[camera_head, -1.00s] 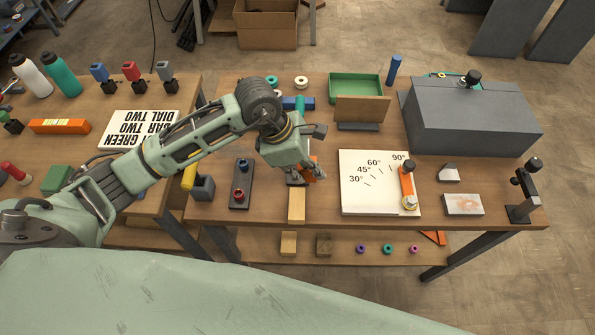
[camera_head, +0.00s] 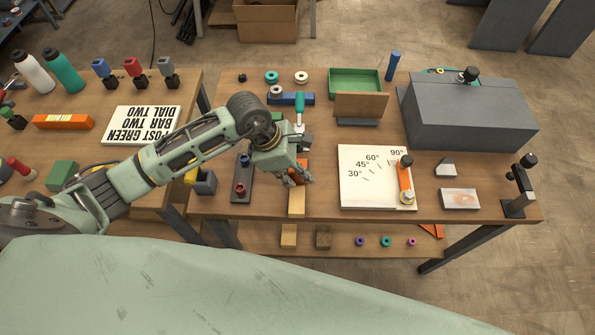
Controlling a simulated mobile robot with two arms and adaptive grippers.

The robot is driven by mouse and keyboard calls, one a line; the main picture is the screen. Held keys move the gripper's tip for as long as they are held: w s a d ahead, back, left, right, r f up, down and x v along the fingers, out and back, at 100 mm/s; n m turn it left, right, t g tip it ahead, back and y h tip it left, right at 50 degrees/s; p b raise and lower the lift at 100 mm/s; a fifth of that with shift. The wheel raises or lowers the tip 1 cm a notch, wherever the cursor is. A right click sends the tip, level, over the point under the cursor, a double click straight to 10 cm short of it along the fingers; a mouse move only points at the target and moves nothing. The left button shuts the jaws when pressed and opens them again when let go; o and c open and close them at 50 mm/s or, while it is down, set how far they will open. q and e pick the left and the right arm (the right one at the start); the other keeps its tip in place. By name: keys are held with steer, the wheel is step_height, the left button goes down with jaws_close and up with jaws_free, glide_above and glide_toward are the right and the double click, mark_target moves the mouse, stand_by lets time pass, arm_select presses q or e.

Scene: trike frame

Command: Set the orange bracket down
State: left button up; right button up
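The orange bracket (camera_head: 303,164) is mostly hidden by my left gripper (camera_head: 298,180). Bits of its orange show behind and between the fingers, just above or at the far end of a light wooden block (camera_head: 297,203) on the middle table. My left gripper points down with its fingers around or against the bracket. I cannot tell whether it grips it, or whether the bracket touches the block. My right gripper is not in view.
A white angle board (camera_head: 355,190) with an orange pointer lies right of the gripper. A dark strip with red and blue knobs (camera_head: 241,190) lies left. A green-handled tool (camera_head: 299,108) stands behind. A grey box (camera_head: 470,115) fills the table's right back.

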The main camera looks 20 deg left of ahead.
arm_select(q)
steer(key=shift+o, duration=1)
steer(key=shift+r, duration=0.1)
steer(key=shift+a+r, duration=0.1)
steer(key=shift+r, duration=0.05)
steer(key=b+v, duration=0.2)
steer(key=v, duration=0.9)
steer(key=shift+r, duration=0.4)
steer(key=shift+s, duration=0.1)
